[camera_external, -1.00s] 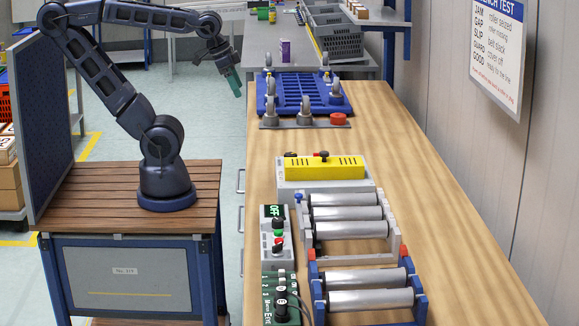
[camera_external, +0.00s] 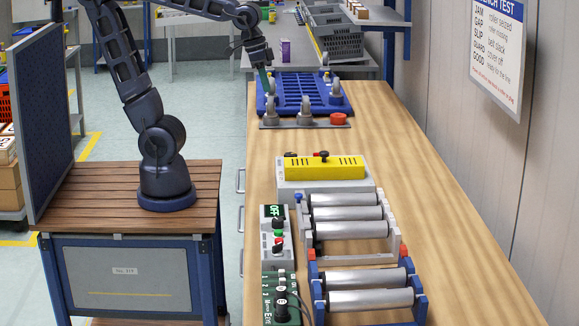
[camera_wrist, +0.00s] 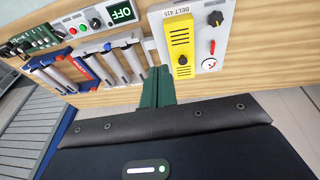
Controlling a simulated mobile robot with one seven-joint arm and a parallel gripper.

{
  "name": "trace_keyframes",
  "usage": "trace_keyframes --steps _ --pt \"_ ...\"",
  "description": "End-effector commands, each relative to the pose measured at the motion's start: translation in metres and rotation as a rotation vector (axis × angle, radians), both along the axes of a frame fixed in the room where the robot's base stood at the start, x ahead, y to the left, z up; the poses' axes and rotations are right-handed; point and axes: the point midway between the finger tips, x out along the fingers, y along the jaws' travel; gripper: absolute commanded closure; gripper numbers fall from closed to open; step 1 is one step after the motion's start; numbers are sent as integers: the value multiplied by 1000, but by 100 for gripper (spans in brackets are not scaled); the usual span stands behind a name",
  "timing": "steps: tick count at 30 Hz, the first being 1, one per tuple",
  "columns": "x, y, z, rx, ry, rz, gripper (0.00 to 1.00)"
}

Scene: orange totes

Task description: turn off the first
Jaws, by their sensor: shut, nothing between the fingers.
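A grey control box (camera_external: 268,254) carries a display reading OFF, a dark knob and coloured buttons; the display (camera_wrist: 122,12) also shows in the wrist view.
Grey roller frame (camera_external: 306,228) and blue roller frame (camera_external: 317,292) stand right of the boxes. The blue tray (camera_external: 340,102) holds upright casters; a red round part (camera_external: 339,118) lies by it. The table's right side (camera_external: 440,220) is clear.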

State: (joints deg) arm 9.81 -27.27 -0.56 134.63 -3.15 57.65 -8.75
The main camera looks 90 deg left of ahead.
Motion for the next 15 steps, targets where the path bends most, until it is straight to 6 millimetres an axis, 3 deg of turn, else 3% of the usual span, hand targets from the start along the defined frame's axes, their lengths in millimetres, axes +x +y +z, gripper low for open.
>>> trace_keyframes --steps 15 --pt "73 -97 -10 -37 156 -20 100"
